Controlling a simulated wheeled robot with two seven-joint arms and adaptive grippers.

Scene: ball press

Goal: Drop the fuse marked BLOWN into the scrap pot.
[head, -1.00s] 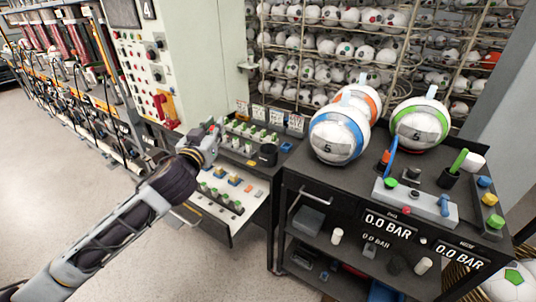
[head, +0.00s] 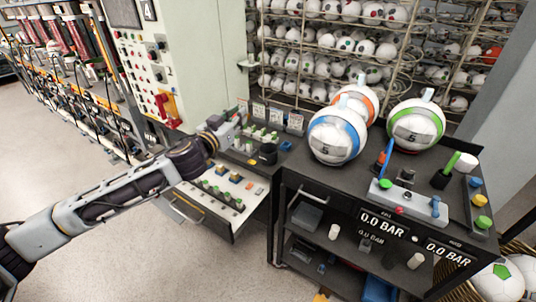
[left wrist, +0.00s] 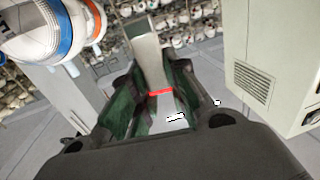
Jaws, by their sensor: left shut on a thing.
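My left gripper (head: 226,127) is raised over the back-left part of the dark bench beside the grey cabinet. It is shut on a pale, flat-sided piece with a red band, which shows between the fingers in the left wrist view (left wrist: 150,62). A small white patch with black marks shows below the band, but I cannot read it, so I cannot confirm the word BLOWN. A small black pot (head: 268,153) stands on the bench, right of the gripper and apart from it; I cannot read a label on it. My right gripper is not in view.
An open drawer (head: 236,217) with several green-topped and other small parts juts out below the bench. A black cart (head: 300,172) with several balls, including a blue-and-white one (head: 338,137), stands to the right. A tall grey control cabinet (head: 200,60) rises behind the gripper.

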